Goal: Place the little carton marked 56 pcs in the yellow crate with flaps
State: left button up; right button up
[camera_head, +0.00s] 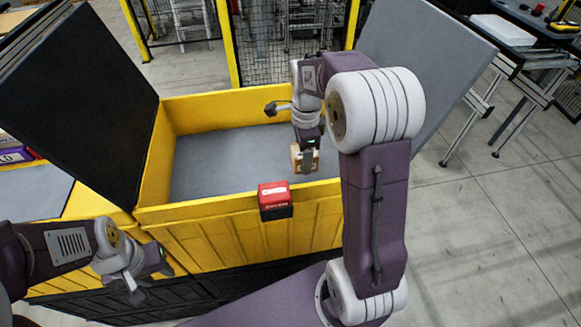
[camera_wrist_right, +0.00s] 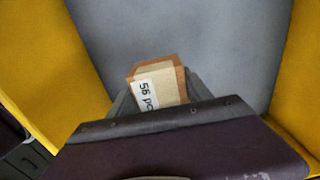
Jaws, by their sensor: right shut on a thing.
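The little carton (camera_head: 304,159) is brown and tan, with a white label reading "56 pc..." in the right wrist view (camera_wrist_right: 157,86). My right gripper (camera_head: 306,158) is shut on it and holds it over the inside of the yellow crate, near its front wall. The yellow crate with flaps (camera_head: 225,108) stands open in front of me, its flaps spread left and right. Its grey floor looks bare where I see it. My left gripper (camera_head: 134,290) hangs low outside the crate at the front left; its jaw opening is unclear.
A red and black box (camera_head: 275,200) shows at the crate's front rim, just left of the carton. The dark left flap (camera_head: 75,95) and grey right flap (camera_head: 425,60) flank the opening. A work table (camera_head: 500,28) stands back right.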

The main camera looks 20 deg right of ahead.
aim_at(302, 176)
jog(key=shift+s+f, duration=0.1)
jog(key=shift+f, duration=0.45)
notch_tip(302, 176, down, 4)
jog(key=shift+r, duration=0.1)
jog(key=shift+b, duration=0.3)
jog(key=o, duration=1.5)
jog(key=shift+r, duration=0.2)
notch_tip(302, 176, up, 12)
jog(key=shift+f+p, duration=0.1)
jog(key=shift+p, duration=0.95)
